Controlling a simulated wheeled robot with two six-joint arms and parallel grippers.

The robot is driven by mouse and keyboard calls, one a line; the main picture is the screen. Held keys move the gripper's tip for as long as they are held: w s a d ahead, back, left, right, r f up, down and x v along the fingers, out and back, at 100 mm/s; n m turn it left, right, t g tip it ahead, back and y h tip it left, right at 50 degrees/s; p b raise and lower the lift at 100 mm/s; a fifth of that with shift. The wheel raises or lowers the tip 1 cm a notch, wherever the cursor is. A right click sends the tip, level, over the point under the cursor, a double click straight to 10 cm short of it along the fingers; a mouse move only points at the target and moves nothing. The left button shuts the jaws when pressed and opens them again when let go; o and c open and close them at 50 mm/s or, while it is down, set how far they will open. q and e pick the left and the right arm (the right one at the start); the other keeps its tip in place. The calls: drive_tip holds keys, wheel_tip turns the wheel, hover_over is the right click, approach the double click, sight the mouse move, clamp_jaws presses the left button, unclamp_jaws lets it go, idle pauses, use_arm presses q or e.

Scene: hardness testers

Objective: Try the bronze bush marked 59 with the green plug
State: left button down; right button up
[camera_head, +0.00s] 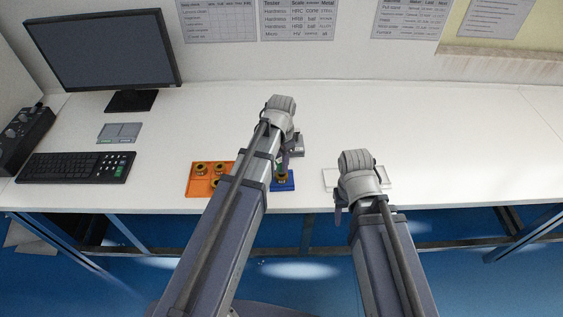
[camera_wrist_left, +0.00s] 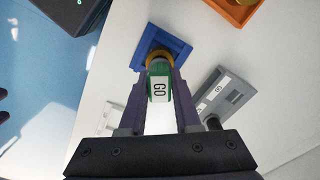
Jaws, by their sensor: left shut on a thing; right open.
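My left gripper (camera_wrist_left: 160,78) is shut on the green plug (camera_wrist_left: 159,90), whose white label reads GO. The plug's far end is over a bronze bush (camera_wrist_left: 157,55) in the blue holder (camera_wrist_left: 178,48); I cannot tell whether it is inside the bore. The mark on this bush is hidden. In the head view the blue holder (camera_head: 289,184) and the bush (camera_head: 282,177) show beside my left gripper (camera_head: 283,164). An orange tray (camera_head: 192,186) to the left holds several bronze bushes (camera_head: 201,168). My right gripper (camera_head: 341,208) is open, near the table's front edge.
A grey labelled stand (camera_wrist_left: 228,97) is right of the blue holder in the left wrist view. A white tray (camera_head: 330,177) lies behind my right gripper. A keyboard (camera_head: 75,167), monitor (camera_head: 105,50) and black device (camera_head: 22,135) occupy the left. The table's right side is clear.

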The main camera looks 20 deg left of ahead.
use_arm(q)
drive_tip(key=shift+f+b, duration=0.7)
idle(0.6)
drive_tip(key=shift+r+p, duration=1.35)
idle(3.3)
drive_tip(key=shift+r+p, duration=1.95)
